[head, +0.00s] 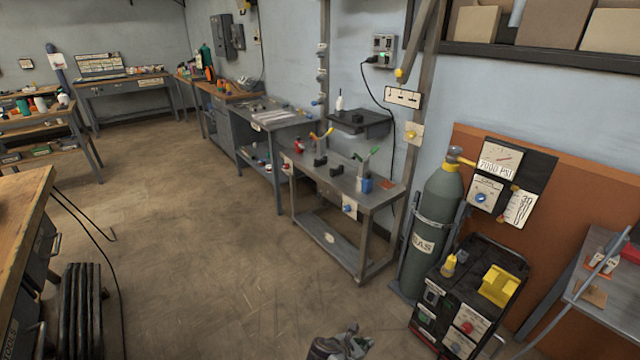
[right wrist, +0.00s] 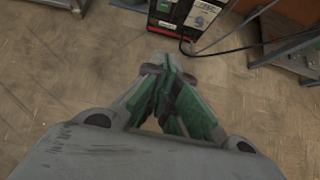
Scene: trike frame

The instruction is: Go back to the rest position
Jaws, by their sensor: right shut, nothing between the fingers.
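My right gripper (head: 342,342) shows at the bottom edge of the head view, over bare floor and to the left of the welding machine. In the right wrist view its green-padded fingers (right wrist: 168,98) are closed together with nothing between them. The gripper points down toward the floor and touches nothing that I can see. My left gripper is not in the head view.
A welding machine (head: 468,300) and a grey gas cylinder (head: 432,220) stand at right. A metal bench (head: 375,200) is along the wall. A wooden-topped workbench (head: 22,205) is at left. The floor (head: 210,220) between them is clear.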

